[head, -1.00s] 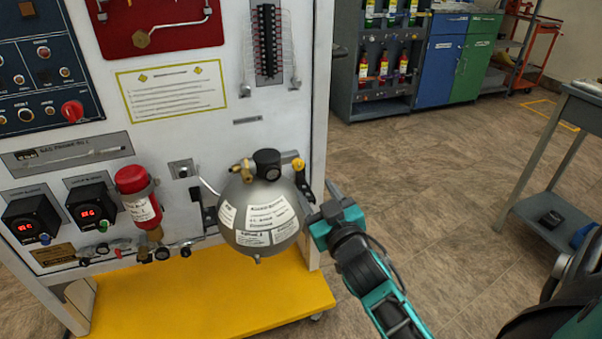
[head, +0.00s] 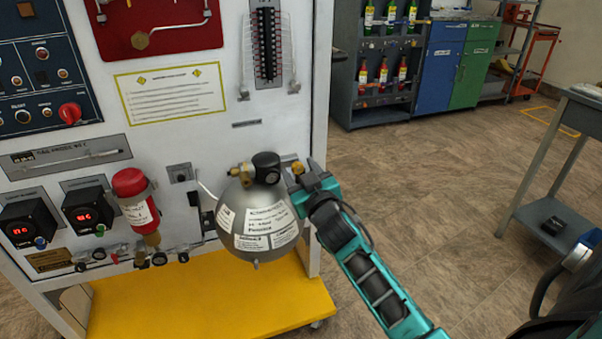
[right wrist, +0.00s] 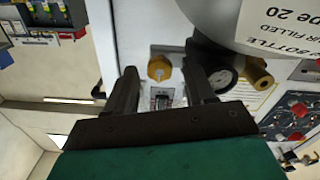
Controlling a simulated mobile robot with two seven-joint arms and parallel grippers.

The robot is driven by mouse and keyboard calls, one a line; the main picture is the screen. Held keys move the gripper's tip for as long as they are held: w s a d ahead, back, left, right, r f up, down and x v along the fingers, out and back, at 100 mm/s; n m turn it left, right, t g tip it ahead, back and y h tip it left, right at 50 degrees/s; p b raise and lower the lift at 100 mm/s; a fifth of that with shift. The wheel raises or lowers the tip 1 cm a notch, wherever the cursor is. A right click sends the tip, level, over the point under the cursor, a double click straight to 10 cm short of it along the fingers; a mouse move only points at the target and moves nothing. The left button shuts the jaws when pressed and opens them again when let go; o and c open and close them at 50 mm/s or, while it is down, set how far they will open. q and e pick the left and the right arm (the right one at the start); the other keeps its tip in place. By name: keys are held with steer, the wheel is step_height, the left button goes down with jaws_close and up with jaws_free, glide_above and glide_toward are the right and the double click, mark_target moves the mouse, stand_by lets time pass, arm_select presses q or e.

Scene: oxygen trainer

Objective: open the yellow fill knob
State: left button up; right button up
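The yellow fill knob (head: 297,168) sits at the upper right of the round grey oxygen bottle (head: 240,226). In the right wrist view the knob (right wrist: 159,68) shows between the fingertips, with a gap on both sides. My right gripper (head: 305,180) is at the knob in the head view and partly covers that side of the bottle. In the right wrist view its two dark fingers (right wrist: 160,72) are apart. I cannot tell exactly how far the fingertips reach past the knob. My left gripper is not in view.
A black round cap (head: 266,167) and a brass fitting (head: 243,171) stand left of the knob on the bottle. A red cylinder (head: 136,199) is mounted farther left on the white panel. The yellow base shelf (head: 190,305) lies below.

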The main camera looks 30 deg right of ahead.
jaws_close()
